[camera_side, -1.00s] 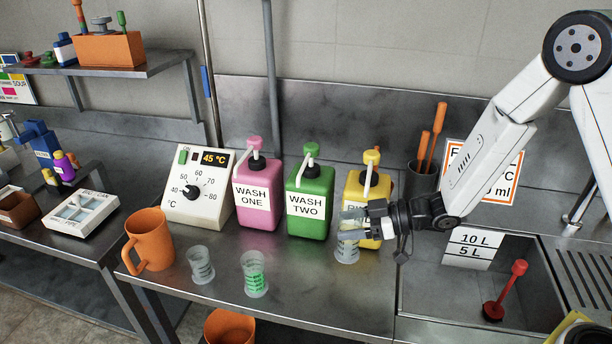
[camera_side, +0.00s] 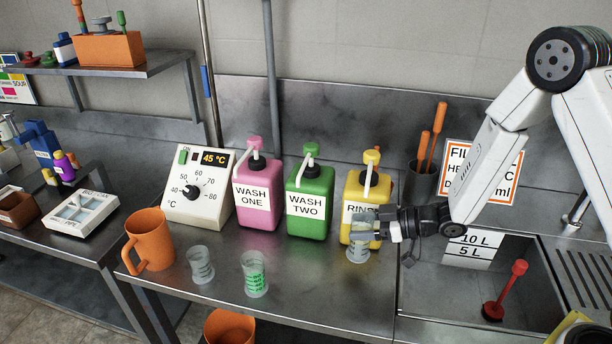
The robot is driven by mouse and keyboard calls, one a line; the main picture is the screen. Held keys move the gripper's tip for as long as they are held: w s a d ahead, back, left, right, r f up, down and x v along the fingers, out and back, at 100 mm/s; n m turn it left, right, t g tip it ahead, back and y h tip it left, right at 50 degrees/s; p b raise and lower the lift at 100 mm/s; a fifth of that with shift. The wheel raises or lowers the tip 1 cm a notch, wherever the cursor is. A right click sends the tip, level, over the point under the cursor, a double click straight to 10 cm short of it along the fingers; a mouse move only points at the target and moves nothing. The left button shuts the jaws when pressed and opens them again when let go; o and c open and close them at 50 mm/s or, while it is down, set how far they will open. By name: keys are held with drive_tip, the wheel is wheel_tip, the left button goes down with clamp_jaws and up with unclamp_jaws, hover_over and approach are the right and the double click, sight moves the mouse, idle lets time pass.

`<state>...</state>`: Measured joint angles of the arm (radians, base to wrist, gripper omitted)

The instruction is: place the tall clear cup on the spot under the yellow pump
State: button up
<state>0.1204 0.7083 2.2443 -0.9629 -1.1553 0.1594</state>
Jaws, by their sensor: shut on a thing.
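The yellow pump bottle (camera_side: 355,192), labelled RINSE, stands at the right of the row of bottles on the steel counter. My gripper (camera_side: 368,228) is in front of it, reaching in from the right. It is shut on a tall clear cup (camera_side: 358,253), which is upright in front of the yellow bottle, below its spout. The cup's upper part is partly covered by the fingers. I cannot tell whether its base touches the counter. The spot under the pump is hidden.
The green bottle (camera_side: 310,205) and pink bottle (camera_side: 258,195) stand beside the yellow one. An orange jug (camera_side: 150,240) is farther left. The sink (camera_side: 460,300) lies to the right.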

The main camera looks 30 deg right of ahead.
sight(359, 243)
drive_tip(key=shift+f, duration=0.65)
drive_tip(key=shift+f, duration=1.75)
drive_tip(key=shift+f, duration=0.1)
drive_tip(key=o, duration=1.2)
drive_tip(key=shift+s+d+r, duration=0.3)
drive_tip(key=shift+s+d, duration=0.1)
drive_tip(key=shift+d, duration=0.05)
drive_tip(key=v, duration=1)
drive_tip(key=shift+s+d+r, duration=0.2)
drive_tip(key=shift+s, duration=0.05)
